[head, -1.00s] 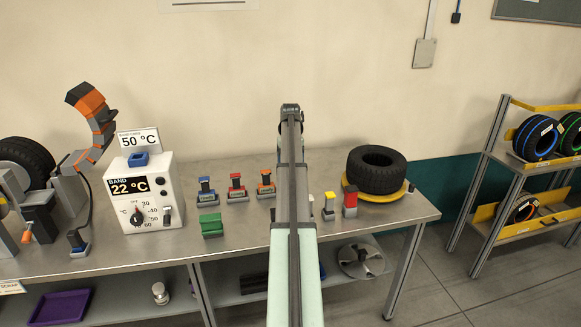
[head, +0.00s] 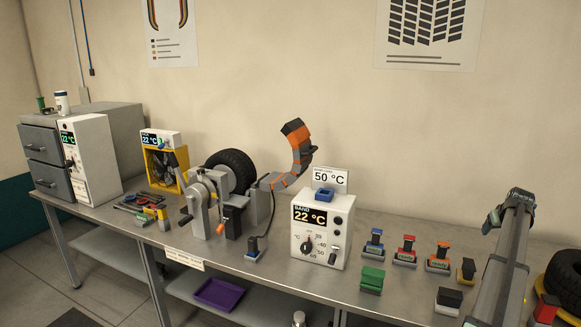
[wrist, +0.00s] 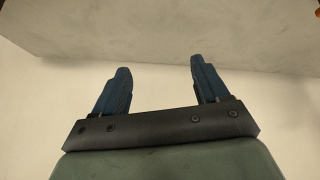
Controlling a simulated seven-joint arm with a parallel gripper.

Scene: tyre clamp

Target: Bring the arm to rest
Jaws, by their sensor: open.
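My gripper shows in the wrist view (wrist: 158,88) with its two blue fingers spread wide apart and nothing between them. Behind the fingers is only a plain pale surface. In the head view my arm rises at the right over the workbench (head: 130,204). The gripper's fingertips cannot be made out in the head view.
A white heater box (head: 322,232) reading 22 °C stands mid-bench, beside a clamp with a tyre (head: 236,165) and an orange-grey segmented arm (head: 298,150). Small coloured blocks, including a green one (head: 372,279), stand near my arm. Grey drawers (head: 45,160) are at the left.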

